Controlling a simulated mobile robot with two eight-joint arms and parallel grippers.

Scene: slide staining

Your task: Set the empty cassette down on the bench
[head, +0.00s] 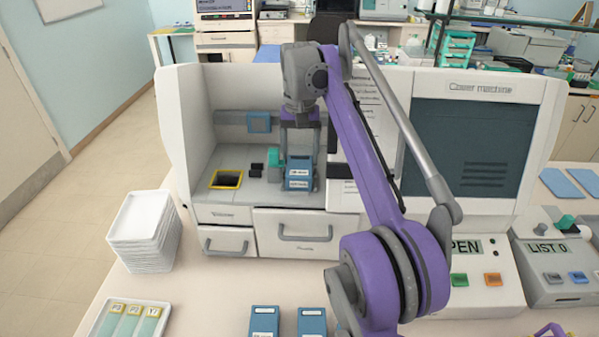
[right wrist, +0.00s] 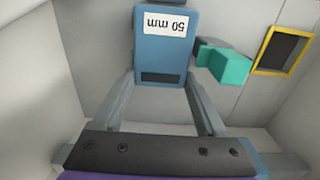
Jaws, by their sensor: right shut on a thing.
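A blue cassette (head: 299,181) with a white label is inside the open left bay of the white machine. My right gripper (head: 299,158) reaches down into the bay from above and is shut on this cassette. In the right wrist view the cassette (right wrist: 162,60) sits between the two grey fingers, its label reading "50 mm" upside down. I cannot tell whether its base touches the bay floor or whether it is empty. The bench (head: 215,300) spreads in front of the machine.
Two more blue cassettes (head: 264,322) (head: 312,322) stand at the bench's front. A stack of white trays (head: 145,235) and a slide tray (head: 101,328) are at left. Beside the held cassette are a teal block (right wrist: 230,68) and a yellow-framed opening (head: 227,180). Bare bench lies between trays and cassettes.

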